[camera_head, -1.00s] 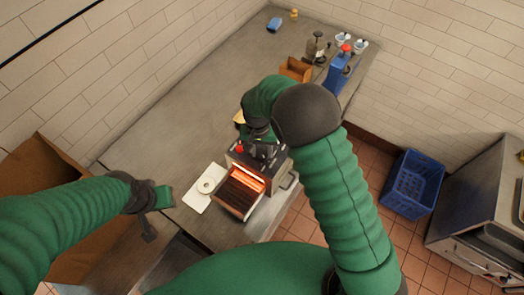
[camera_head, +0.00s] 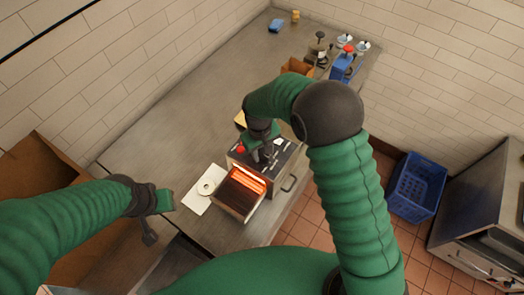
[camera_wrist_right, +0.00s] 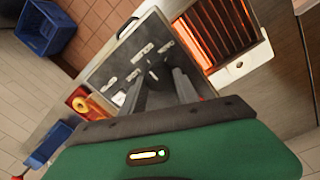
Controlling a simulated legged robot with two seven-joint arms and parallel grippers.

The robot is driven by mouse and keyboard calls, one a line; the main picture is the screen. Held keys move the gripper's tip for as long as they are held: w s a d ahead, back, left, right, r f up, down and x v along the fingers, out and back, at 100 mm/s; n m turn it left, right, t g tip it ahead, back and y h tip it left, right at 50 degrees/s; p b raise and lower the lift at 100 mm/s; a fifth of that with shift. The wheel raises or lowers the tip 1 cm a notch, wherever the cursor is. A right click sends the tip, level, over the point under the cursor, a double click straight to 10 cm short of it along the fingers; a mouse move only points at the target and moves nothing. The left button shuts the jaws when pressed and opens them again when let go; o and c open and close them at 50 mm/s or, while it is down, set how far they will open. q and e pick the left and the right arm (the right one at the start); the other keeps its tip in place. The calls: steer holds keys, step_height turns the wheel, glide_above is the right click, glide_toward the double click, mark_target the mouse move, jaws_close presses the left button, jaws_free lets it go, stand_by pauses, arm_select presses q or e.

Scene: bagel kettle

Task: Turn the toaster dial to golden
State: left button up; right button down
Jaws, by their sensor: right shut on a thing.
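The toaster (camera_head: 286,160) stands at the counter's front edge, its heating slot (camera_head: 248,181) glowing orange. In the right wrist view, its grey top panel (camera_wrist_right: 105,66) bears several white labels, and the glowing grille (camera_wrist_right: 218,30) lies to the right. My right gripper (camera_head: 262,157) is over this panel. Its fingers (camera_wrist_right: 158,84) are shut on a small dark part on the panel, apparently the dial, which they largely hide. I cannot read the dial's setting. My left gripper (camera_head: 156,218) hangs by the counter's left front edge, away from the toaster; its jaw opening is unclear.
A red part (camera_head: 240,149) is at the toaster's back left corner. A blue crate (camera_head: 417,187) stands on the floor at right. The counter's middle (camera_head: 195,130) is clear.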

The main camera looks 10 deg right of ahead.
mark_target(260, 156)
steer(key=shift+s+f, duration=0.1)
steer(key=shift+s, duration=0.1)
steer(key=c, duration=1.1)
jaws_free()
steer(key=shift+o, duration=0.9)
steer(key=shift+r, duration=0.25)
step_height(260, 156, up, 16)
steer(key=a+b, duration=0.1)
steer(key=b, duration=0.3)
steer(key=shift+r, duration=0.25)
steer(key=shift+s, duration=0.15)
steer(key=shift+f, duration=0.1)
